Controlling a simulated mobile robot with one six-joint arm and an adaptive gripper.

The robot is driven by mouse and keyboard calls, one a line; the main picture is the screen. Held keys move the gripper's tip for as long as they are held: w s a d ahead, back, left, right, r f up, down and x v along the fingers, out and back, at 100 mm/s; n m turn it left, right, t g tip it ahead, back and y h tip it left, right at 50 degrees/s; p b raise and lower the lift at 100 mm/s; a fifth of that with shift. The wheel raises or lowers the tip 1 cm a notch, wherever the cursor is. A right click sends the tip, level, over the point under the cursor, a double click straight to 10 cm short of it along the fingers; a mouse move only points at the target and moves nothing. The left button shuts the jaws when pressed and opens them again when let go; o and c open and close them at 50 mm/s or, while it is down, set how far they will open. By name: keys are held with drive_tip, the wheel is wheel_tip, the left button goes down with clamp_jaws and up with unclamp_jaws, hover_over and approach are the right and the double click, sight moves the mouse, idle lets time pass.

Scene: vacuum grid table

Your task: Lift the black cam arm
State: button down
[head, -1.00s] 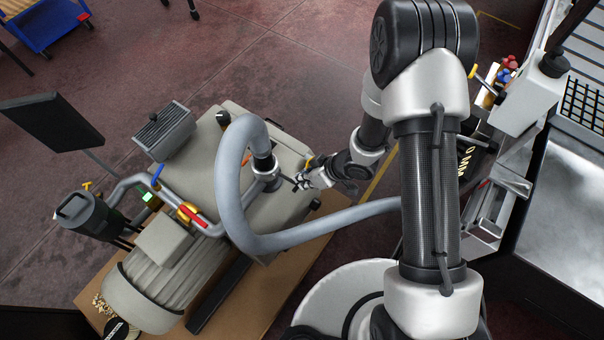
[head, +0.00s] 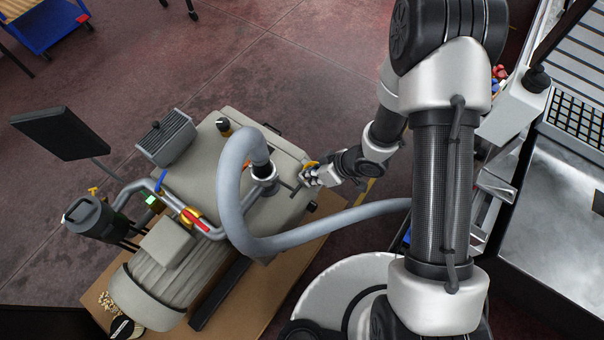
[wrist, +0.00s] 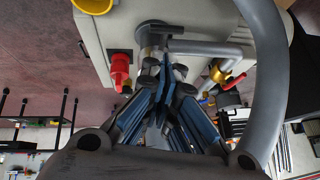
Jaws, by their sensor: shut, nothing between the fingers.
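The grey hose (head: 230,190) ends in a metal coupling (head: 264,177) on top of the beige pump unit. A thin dark lever, which looks like the black cam arm (head: 296,189), sticks out from the coupling toward my gripper (head: 306,179). My gripper is shut and empty, just right of the coupling and close to the lever's end; I cannot tell whether they touch. In the wrist view my gripper's blue-faced fingers (wrist: 165,82) meet in front of the coupling (wrist: 152,40), partly hiding it.
The hose loops around the coupling and runs right beneath my arm. A red-handled valve (head: 195,220) and pipes lie left of it. A red knob (wrist: 121,72) shows in the wrist view. A metal-topped bench (head: 550,190) stands at the right; open floor lies behind the pump.

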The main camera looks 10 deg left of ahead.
drive_tip(key=p+v, duration=0.1)
drive_tip(key=v, duration=0.4)
drive_tip(key=y+b, duration=0.1)
drive_tip(key=b, duration=0.5)
hover_over(299, 187)
drive_tip(key=f, duration=0.7)
drive_tip(key=shift+a+f, duration=0.25)
drive_tip(key=shift+s+d+f+b, duration=0.1)
drive_tip(key=shift+s+f+b, duration=0.1)
drive_tip(key=shift+f+b, duration=0.75)
drive_tip(key=shift+s+f+t, duration=0.15)
drive_tip(key=shift+f+t, duration=0.15)
drive_tip(key=shift+f, duration=0.4)
drive_tip(key=shift+s+d+f+b, duration=0.1)
drive_tip(key=shift+d+f+b, duration=0.1)
drive_tip(key=shift+f, duration=0.3)
drive_tip(key=shift+s+d+f+b, duration=0.1)
drive_tip(key=shift+f+b, duration=0.1)
drive_tip(key=shift+f, duration=0.3)
drive_tip(key=shift+r, duration=0.2)
